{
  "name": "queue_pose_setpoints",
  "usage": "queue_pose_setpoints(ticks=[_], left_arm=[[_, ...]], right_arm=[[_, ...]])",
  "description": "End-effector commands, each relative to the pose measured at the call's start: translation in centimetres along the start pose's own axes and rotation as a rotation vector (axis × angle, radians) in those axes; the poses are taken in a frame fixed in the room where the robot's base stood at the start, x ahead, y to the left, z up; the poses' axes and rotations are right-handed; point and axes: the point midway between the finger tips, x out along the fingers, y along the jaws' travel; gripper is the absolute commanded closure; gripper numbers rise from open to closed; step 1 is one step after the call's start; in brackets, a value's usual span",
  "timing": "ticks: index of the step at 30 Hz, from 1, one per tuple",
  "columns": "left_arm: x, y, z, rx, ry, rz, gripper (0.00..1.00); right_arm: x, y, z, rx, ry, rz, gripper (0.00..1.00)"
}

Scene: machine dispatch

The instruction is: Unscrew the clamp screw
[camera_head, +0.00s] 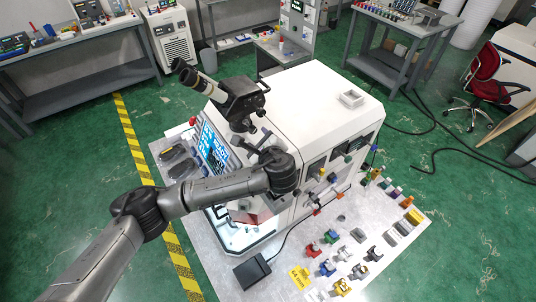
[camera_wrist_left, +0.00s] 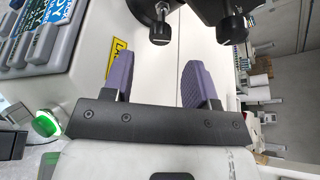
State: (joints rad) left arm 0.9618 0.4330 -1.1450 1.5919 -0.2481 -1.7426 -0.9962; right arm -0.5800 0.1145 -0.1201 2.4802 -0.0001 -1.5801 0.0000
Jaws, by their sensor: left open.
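A black microscope head (camera_head: 238,98) with pale eyepiece tubes stands at the left end of the white machine's top. In the left wrist view two black knobs, a left knob (camera_wrist_left: 160,33) and a right knob (camera_wrist_left: 230,28), hang on dark stems at the top; I cannot tell which one is the clamp screw. My left gripper (camera_head: 262,138) is just below the microscope head in the head view. In the left wrist view its purple finger pads (camera_wrist_left: 160,76) are apart with nothing between them. The knobs lie beyond the fingertips. My right gripper is out of view.
The white machine (camera_head: 318,95) fills the middle, with a blue-lit screen panel (camera_head: 213,147) on its left. Small coloured parts (camera_head: 328,268) stand on the grey platform (camera_head: 225,275) in front. Benches and a red chair (camera_head: 484,75) stand farther back on the green floor.

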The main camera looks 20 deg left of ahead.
Motion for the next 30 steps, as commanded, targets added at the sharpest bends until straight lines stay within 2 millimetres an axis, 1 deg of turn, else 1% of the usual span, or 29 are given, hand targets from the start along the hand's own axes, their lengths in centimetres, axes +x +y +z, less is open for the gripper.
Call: queue_pose_setpoints(ticks=[1, 6, 12, 15, 19, 30], left_arm=[[-1.0, 0.1, -0.3, -0.002, 0.003, -0.003, 0.47], [-4.2, 0.1, -0.2, -0.001, 0.003, -0.003, 0.47], [-6.8, 0.0, -0.1, -0.001, 0.001, -0.001, 0.47], [-7.6, 0.0, -0.1, -0.001, 0.0, 0.0, 0.47], [-8.2, 0.0, 0.0, -0.001, 0.0, 0.0, 0.47], [-8.3, -0.1, 0.0, -0.001, 0.002, -0.002, 0.47]], right_arm=[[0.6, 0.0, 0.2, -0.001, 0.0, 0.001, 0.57], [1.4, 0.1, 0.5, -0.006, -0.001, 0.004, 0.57], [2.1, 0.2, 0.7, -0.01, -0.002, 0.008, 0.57], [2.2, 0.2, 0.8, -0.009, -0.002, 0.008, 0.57], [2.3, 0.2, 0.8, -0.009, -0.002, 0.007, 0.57], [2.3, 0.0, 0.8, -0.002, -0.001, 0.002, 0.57]])
